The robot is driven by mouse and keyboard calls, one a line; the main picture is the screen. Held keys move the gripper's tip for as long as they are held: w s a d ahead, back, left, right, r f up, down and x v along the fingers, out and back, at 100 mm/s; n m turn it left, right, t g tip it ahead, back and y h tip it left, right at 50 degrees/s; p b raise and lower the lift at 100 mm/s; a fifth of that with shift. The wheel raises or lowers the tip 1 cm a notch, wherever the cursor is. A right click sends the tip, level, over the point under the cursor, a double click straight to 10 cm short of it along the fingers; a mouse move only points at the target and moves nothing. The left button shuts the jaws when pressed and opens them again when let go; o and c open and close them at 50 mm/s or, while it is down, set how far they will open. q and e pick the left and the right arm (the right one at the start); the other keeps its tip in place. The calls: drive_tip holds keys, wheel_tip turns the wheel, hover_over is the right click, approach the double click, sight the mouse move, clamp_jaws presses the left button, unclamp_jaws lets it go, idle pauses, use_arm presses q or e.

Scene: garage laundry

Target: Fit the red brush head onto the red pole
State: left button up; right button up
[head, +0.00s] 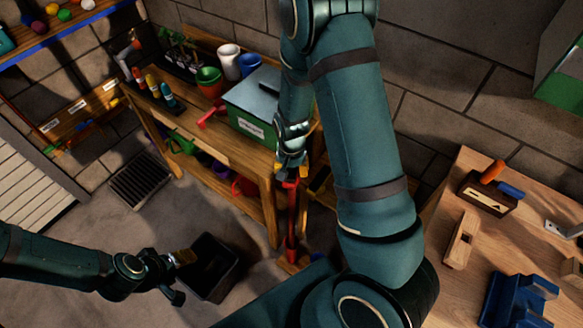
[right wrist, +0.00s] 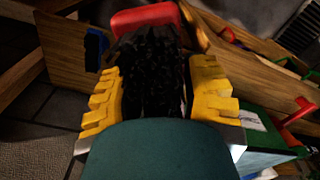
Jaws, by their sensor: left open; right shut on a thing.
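My right gripper (head: 291,168) points downward in front of the wooden workbench. In the right wrist view its yellow fingers (right wrist: 160,100) are shut on the black bristles (right wrist: 150,70) of the brush head, with its red part (right wrist: 146,18) beyond them. In the head view the red brush head (head: 290,184) shows small just below the fingers. The red pole (head: 292,225) stands roughly upright directly under it. I cannot tell whether head and pole touch. My left gripper (head: 182,276) is open and empty beside a black bin.
The black bin (head: 211,268) stands on the floor. The workbench (head: 222,150) carries a green box (head: 250,108), pots and bottles, with buckets on its lower shelf. A wooden table (head: 440,285) with tools is at the right. A floor grate (head: 141,178) lies at left.

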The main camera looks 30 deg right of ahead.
drive_tip(key=shift+f+b, duration=2.4)
drive_tip(key=shift+f, duration=0.7)
drive_tip(key=shift+f+b, duration=1.15)
drive_tip(key=shift+f, duration=0.35)
drive_tip(key=o, duration=1.2)
drive_tip(key=shift+c, duration=0.2)
drive_tip(key=shift+r, duration=0.1)
wheel_tip(320, 180, up, 12)
drive_tip(key=shift+s+a+f, duration=0.1)
